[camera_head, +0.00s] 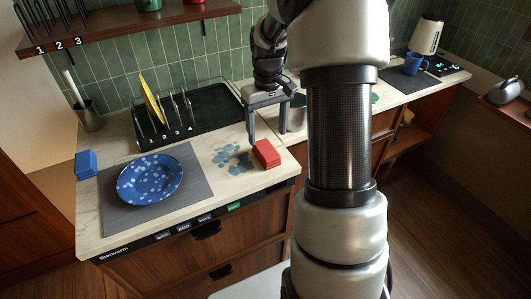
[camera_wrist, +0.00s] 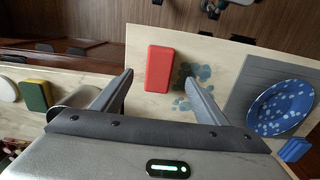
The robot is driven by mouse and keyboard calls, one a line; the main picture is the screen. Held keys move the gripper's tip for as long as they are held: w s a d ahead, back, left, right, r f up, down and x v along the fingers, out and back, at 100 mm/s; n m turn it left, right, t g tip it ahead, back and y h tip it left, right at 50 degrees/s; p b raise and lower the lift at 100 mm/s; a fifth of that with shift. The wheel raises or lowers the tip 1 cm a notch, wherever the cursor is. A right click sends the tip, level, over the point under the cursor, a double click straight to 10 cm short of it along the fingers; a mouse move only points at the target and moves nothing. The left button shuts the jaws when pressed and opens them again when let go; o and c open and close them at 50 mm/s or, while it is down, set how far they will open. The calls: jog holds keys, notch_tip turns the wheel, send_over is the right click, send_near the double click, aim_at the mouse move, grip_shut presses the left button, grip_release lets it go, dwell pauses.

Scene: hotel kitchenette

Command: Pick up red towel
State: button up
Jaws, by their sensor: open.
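The red towel (camera_head: 266,154) is a small folded red block lying on the light countertop near its front edge, right of a patch of blue-grey spots. In the wrist view the red towel (camera_wrist: 159,68) lies flat, beyond the fingertips and between their lines. My gripper (camera_head: 268,143) is above the counter close to the towel. In the wrist view my gripper (camera_wrist: 159,78) has its two fingers spread wide with nothing between them. My arm covers part of the counter to the right in the head view.
A blue speckled plate (camera_head: 150,181) sits on a grey mat (camera_head: 200,190), with a blue folded cloth (camera_head: 86,164) at left. A dish rack (camera_head: 165,118) holds a yellow plate (camera_head: 152,100) behind. A metal pot (camera_head: 297,113) stands right of my gripper. A blue mug (camera_head: 414,64) is farther right.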

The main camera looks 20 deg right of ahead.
aim_at(266, 148)
notch_tip(266, 148, down, 3)
jog(key=shift+f, duration=0.15)
jog(key=shift+w+f, duration=0.25)
jog(key=shift+f, duration=1.1)
jog(key=shift+w+f, duration=0.25)
jog(key=shift+f, duration=1.05)
jog(key=c, duration=1.1)
